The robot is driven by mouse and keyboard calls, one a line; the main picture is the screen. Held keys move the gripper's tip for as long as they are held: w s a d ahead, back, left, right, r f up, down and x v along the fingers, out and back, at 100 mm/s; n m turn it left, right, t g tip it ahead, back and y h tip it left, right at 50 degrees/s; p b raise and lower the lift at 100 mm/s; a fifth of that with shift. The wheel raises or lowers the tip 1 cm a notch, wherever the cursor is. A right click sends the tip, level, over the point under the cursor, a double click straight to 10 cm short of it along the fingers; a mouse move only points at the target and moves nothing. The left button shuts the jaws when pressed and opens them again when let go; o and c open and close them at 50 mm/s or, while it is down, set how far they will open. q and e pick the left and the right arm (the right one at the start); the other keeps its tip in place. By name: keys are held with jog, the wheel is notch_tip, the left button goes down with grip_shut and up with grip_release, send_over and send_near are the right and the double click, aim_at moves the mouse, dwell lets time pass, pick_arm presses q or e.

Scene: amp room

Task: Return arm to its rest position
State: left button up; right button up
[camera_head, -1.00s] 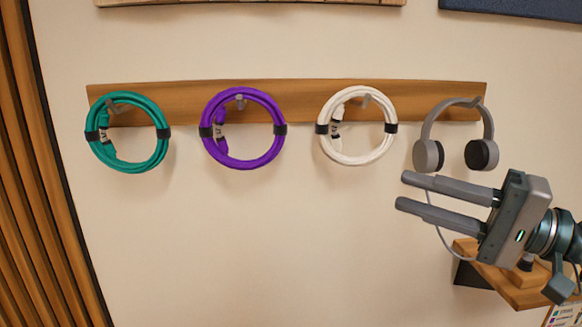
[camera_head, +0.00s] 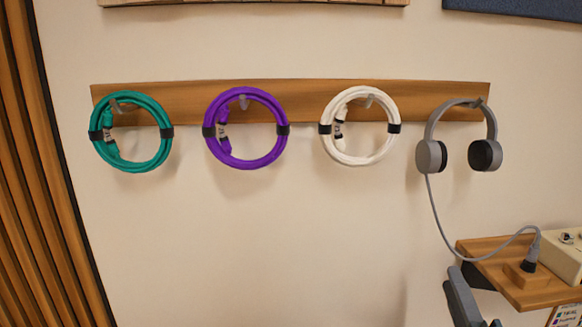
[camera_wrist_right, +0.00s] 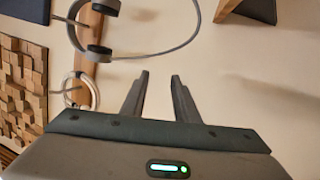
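My right gripper (camera_head: 463,300) shows at the bottom edge of the head view, right of the middle, below the small wooden shelf. Only part of its fingers is in the picture; the rest of the arm is out of frame. In the right wrist view the two fingers of this gripper (camera_wrist_right: 160,78) stand apart with bare wall between them, so it is open and empty. It touches nothing that I can see. My left gripper is in neither view.
Teal (camera_head: 130,169), purple (camera_head: 245,163) and white (camera_head: 360,160) cable coils and grey headphones (camera_head: 430,157) hang from a wooden wall rail (camera_head: 190,92). The headphone cord runs to the small shelf (camera_head: 530,295) at lower right. The wall below the coils is clear.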

jog(key=s+f+m+g, duration=0.5)
jog(key=f, duration=0.7)
jog(key=s+f+m+g, duration=0.4)
jog(key=s+f+m, duration=0.1)
jog(key=f, duration=0.7)
jog(key=s+a+f+m+g+y, duration=0.1)
jog(key=s+a+f+m+g, duration=0.25)
jog(key=s+f, duration=0.45)
jog(key=s+a+f+m+g+y, duration=0.1)
jog(key=s+a+f+m+g, duration=0.3)
jog(key=s, duration=0.7)
jog(key=w+a+f+n, duration=0.1)
jog(key=w+a+f, duration=0.15)
jog(key=f, duration=0.85)
jog(key=w+a+f+n, duration=0.1)
jog(key=w+a+f, duration=0.15)
jog(key=f, duration=0.75)
jog(key=s+f+t+y, duration=0.1)
jog(key=s+f+t, duration=0.1)
jog(key=f, duration=1.2)
jog(key=shift+s+a, duration=0.4)
jog(key=shift+s, duration=0.2)
